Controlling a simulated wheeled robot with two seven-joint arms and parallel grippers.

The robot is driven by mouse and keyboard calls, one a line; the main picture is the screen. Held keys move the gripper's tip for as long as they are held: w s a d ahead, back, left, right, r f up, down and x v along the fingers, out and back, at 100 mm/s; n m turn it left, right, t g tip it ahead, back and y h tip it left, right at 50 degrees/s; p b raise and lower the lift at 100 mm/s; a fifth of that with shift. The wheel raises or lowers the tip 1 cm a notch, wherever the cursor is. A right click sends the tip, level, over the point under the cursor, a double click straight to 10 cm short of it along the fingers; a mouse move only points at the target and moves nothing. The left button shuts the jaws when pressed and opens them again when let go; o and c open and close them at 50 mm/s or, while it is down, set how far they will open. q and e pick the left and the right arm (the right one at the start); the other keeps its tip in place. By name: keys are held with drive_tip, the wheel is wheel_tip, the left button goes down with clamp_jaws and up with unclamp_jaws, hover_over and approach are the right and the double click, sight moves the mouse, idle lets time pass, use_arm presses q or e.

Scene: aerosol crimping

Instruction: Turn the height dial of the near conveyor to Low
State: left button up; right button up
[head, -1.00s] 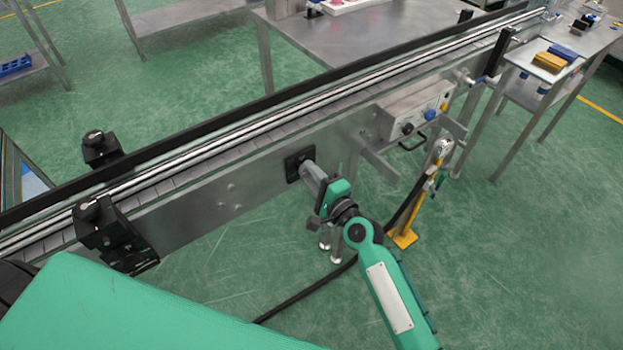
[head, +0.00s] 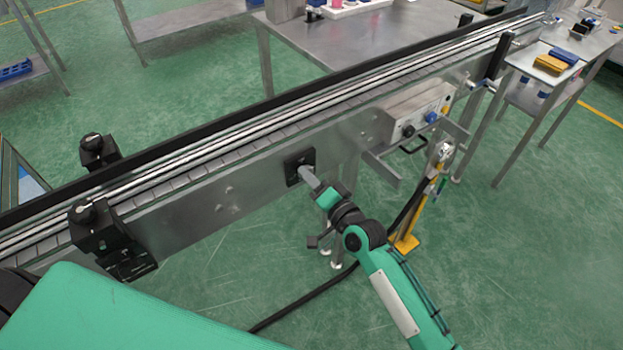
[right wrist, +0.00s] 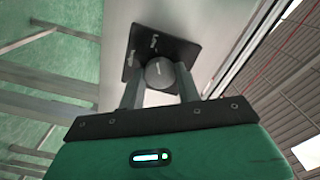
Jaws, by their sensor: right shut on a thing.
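The near conveyor (head: 190,205) runs diagonally across the head view. The height dial's black square plate (head: 292,170) sits on its front side. In the right wrist view, the plate (right wrist: 140,42) carries small white lettering, with "Low" near its upper part and a second word to the left. The round grey dial knob (right wrist: 160,73) sits between the two fingers of my right gripper (right wrist: 159,90), which is shut on it. In the head view my right gripper (head: 307,175) reaches the plate and hides the knob. The knob's exact setting is unclear. My left gripper is not in view.
A control box (head: 415,112) with knobs is mounted on the conveyor right of the dial. A yellow-footed stand (head: 405,242) and a black hose are on the floor near my right arm. Black clamp brackets (head: 100,232) stand at the left. Steel tables are behind.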

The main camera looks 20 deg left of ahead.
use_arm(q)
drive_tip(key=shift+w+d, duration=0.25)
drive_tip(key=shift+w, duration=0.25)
use_arm(e)
drive_tip(key=shift+f, duration=0.1)
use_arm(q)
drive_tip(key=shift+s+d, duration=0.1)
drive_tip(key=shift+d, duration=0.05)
use_arm(e)
drive_tip(key=o, duration=1)
drive_tip(key=shift+c, duration=0.2)
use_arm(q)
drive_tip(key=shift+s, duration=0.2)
use_arm(e)
drive_tip(key=shift+s+d, duration=0.1)
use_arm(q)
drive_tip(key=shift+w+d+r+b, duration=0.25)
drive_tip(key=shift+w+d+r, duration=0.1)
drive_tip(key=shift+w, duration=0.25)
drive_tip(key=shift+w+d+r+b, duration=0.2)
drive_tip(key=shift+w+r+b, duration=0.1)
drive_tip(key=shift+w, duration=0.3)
use_arm(e)
drive_tip(key=v, duration=1.3)
drive_tip(key=shift+s+d, duration=0.15)
drive_tip(key=shift+d, duration=0.05)
